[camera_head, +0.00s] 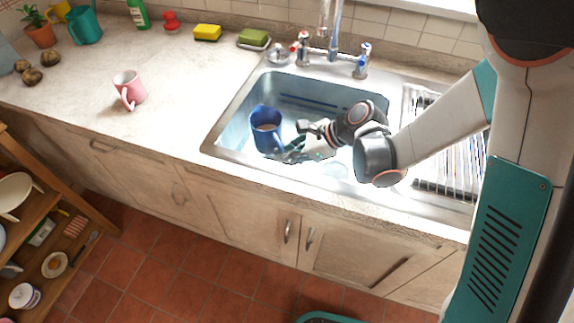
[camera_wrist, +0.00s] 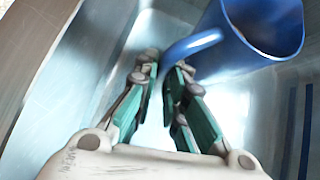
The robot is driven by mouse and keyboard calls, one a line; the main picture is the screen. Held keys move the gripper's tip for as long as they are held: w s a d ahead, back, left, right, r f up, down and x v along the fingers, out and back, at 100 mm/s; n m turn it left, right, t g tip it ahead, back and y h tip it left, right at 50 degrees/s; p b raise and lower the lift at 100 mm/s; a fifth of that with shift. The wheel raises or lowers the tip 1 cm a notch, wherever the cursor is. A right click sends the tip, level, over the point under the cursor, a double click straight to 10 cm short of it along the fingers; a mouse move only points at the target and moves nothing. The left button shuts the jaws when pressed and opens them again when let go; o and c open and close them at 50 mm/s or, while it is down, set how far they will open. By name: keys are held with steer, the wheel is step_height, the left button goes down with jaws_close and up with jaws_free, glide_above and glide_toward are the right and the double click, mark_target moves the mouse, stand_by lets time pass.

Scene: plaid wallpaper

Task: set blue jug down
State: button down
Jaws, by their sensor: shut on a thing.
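The blue jug (camera_head: 264,138) is upright or nearly so inside the sink basin (camera_head: 232,117), toward its left side. My gripper (camera_head: 287,154) reaches in from the right and is shut on the jug's handle, low at the jug's right side. In the wrist view the jug (camera_wrist: 228,52) is at the upper right, with its dark open mouth showing. My gripper's fingers (camera_wrist: 164,74) are at its curved handle. The fingers hide part of the handle. I cannot tell whether the jug's base touches the basin floor.
A faucet (camera_head: 333,52) stands behind the basin, and a drying rack (camera_head: 440,150) lies to the right. A pink mug (camera_head: 128,90) stands on the left counter (camera_head: 175,75), which has wide free room. A yellow sponge (camera_head: 207,32) and green sponge (camera_head: 254,39) lie at the back.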

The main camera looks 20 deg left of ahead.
steer(key=shift+f+b, duration=0.75)
steer(key=shift+f, duration=1.2)
steer(key=shift+f, duration=0.1)
steer(key=c, duration=1.6)
jaws_free()
steer(key=shift+c, duration=0.2)
steer(key=shift+d+r, duration=0.2)
steer(key=shift+r, duration=0.1)
steer(key=d+r+n+t+h+p, duration=0.2)
steer(key=d+r+n+p, duration=0.15)
steer(key=d+r, duration=1)
steer(key=s+d+r+n+t+h, duration=0.2)
steer(key=s+d+r+n, duration=0.3)
steer(key=d, duration=0.4)
steer(key=s+d+r+n+t+h, duration=0.3)
steer(key=s+d+r+n+h, duration=0.2)
steer(key=d, duration=0.5)
steer(key=s+r+n, duration=0.1)
steer(key=r+n, duration=0.1)
steer(key=n, duration=0.1)
steer(key=shift+s+d+p, duration=0.2)
steer(key=shift+s+p, duration=0.1)
steer(key=shift+p, duration=0.05)
